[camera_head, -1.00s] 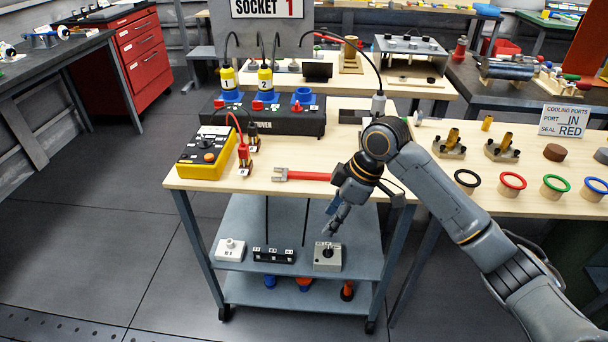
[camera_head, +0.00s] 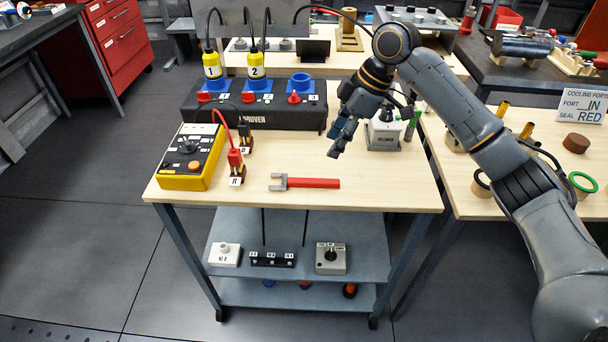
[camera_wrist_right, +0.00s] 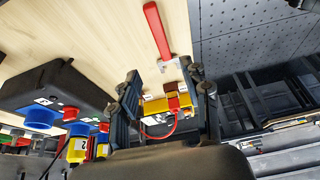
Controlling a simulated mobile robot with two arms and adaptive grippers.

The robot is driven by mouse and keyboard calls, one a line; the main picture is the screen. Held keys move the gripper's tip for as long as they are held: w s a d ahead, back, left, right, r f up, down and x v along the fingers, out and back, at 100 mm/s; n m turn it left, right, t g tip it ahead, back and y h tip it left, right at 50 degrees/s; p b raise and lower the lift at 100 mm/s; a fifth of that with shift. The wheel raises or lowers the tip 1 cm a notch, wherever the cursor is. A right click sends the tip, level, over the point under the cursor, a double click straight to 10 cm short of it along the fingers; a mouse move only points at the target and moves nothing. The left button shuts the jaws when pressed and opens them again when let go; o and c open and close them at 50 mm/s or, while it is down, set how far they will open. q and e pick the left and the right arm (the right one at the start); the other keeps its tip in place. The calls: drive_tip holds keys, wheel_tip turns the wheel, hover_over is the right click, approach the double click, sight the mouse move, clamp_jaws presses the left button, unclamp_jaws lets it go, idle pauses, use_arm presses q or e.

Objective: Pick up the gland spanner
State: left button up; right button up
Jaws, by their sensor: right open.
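The gland spanner, with a red handle and a grey forked head (camera_head: 305,183), lies flat on the wooden bench near its front edge. Its fork points left and its handle points right. My right gripper (camera_head: 336,140) is open and empty, above the bench and behind the handle end in the head view. In the right wrist view the spanner (camera_wrist_right: 157,30) lies beyond the open fingers (camera_wrist_right: 161,72), its grey head closest to them. The gripper is apart from the spanner. My left gripper is not in view.
A yellow control box (camera_head: 190,157) and a red plug (camera_head: 236,163) stand left of the spanner. A black driver unit (camera_head: 260,115) with blue sockets is behind. The wood around the handle is clear.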

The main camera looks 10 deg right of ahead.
approach(314, 180)
drive_tip(key=shift+a+f, duration=0.8)
drive_tip(key=shift+f, duration=0.15)
drive_tip(key=shift+w+a+f, duration=0.1)
drive_tip(key=shift+f, duration=0.45)
drive_tip(key=x, duration=0.3)
drive_tip(key=shift+f+p, duration=0.35)
drive_tip(key=shift+w+f, duration=0.1)
drive_tip(key=shift+f, duration=0.45)
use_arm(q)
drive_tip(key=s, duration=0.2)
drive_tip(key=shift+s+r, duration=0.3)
use_arm(e)
clamp_jaws()
